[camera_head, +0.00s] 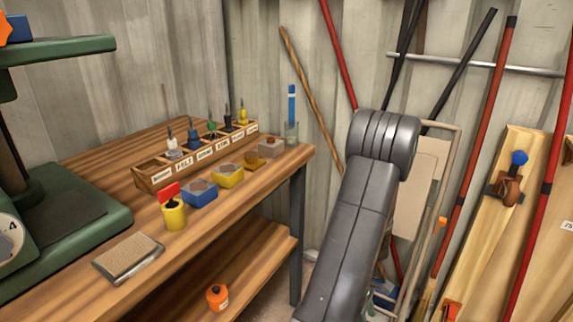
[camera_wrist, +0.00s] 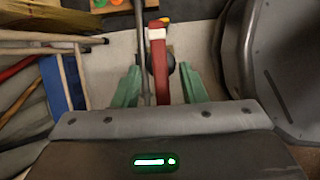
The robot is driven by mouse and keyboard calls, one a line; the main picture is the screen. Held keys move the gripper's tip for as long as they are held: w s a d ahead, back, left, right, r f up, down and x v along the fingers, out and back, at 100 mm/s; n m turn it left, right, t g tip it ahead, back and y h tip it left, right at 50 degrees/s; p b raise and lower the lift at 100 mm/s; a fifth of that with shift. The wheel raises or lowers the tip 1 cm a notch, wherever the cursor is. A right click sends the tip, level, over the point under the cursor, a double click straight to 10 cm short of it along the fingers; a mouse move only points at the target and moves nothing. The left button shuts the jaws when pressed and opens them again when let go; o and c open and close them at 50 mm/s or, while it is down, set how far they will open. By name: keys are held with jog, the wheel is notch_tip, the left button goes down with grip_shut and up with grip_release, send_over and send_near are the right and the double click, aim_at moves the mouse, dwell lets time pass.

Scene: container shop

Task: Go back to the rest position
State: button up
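My gripper (camera_wrist: 159,68) shows in the wrist view as two green fingers set apart. A red bar with a white band near its top (camera_wrist: 158,55) shows in the gap between them. The fingers do not appear closed on it, and I cannot tell how far below it is. In the head view my dark grey arm stands folded right of the bench, and the gripper itself is out of sight.
A wooden workbench (camera_head: 60,282) fills the left, bearing a labelled wooden rack (camera_head: 152,182), small blocks, a yellow pot (camera_head: 174,215) and a green machine (camera_head: 95,215). Long-handled tools lean on the back wall. A wooden board (camera_head: 480,225) stands at right, close to my arm.

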jog(key=b+x, duration=0.1)
jog(key=x, duration=0.3)
jog(key=shift+f, duration=0.1)
jog(key=n, duration=0.1)
jog(key=n+t+b, duration=0.1)
jog(key=shift+a+r+n+h, duration=0.1)
jog(key=shift+r+n+h, duration=0.2)
jog(key=shift+n, duration=0.1)
jog(key=n+t, duration=0.1)
jog(key=n, duration=0.2)
jog(key=shift+n, duration=0.3)
jog(key=shift+n+t+b, duration=0.3)
jog(key=shift+w+r, duration=0.1)
